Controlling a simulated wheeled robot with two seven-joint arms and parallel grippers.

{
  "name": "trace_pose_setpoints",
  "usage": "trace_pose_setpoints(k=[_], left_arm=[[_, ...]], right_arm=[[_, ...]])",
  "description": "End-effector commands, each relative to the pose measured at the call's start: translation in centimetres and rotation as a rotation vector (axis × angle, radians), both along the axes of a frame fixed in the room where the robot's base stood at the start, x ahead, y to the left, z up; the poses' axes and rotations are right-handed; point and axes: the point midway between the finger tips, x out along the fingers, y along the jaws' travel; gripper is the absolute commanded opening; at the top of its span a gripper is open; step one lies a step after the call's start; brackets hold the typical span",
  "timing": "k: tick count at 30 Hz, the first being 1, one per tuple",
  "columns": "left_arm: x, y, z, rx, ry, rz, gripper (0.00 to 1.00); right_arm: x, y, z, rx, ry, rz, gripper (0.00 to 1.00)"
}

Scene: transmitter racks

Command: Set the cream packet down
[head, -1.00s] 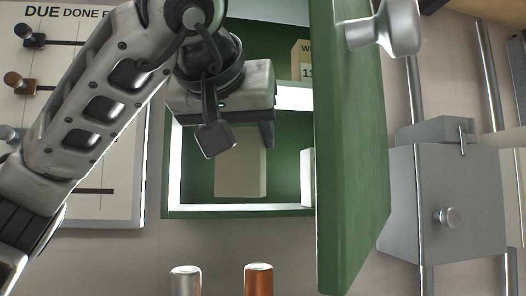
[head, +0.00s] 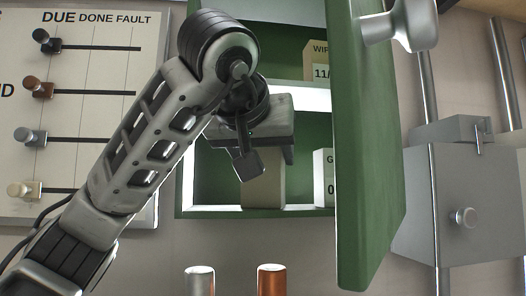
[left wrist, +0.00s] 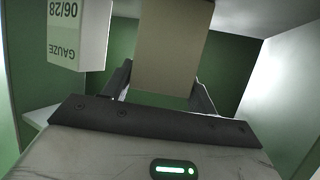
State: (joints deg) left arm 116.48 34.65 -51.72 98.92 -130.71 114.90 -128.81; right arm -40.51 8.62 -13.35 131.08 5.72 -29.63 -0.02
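The cream packet (head: 264,185) stands upright in the lower compartment of the green cabinet (head: 200,170), its lower end at the white front lip. My left gripper (head: 264,150) reaches in from above and hides the packet's upper part. In the left wrist view, which is upside down, the packet (left wrist: 172,45) lies between the two fingers (left wrist: 162,82), which meet its sides with no clear gap. A green gap shows between the packet's end and the gripper's body. Whether the packet bears fully on the floor is hard to tell. My right gripper is not in view.
A white gauze box (head: 323,178) stands to the packet's right; it also shows in the left wrist view (left wrist: 78,32). A wipes box (head: 317,65) is on the shelf above. The open green door (head: 370,150) stands close on the right. A slider board (head: 80,110) is at left.

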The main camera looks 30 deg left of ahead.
Motion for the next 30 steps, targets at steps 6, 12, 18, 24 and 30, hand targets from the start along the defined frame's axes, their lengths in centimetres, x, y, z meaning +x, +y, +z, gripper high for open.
trace_pose_setpoints(k=[6,12,18,24,30], left_arm=[[0.0,0.0,0.0,0.0,0.001,0.0,0.76],[0.0,0.0,0.5,-0.002,0.001,-0.001,0.76],[-2.1,-0.5,1.6,0.004,-0.008,0.0,0.76],[-5.8,-1.4,3.1,0.002,-0.007,0.002,0.76],[-8.9,-2.2,4.4,0.002,-0.005,0.001,0.76]], right_arm=[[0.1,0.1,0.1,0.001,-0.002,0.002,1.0],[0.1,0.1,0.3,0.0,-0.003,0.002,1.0],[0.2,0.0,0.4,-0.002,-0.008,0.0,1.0],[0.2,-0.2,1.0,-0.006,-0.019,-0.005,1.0],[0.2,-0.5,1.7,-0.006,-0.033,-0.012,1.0]])
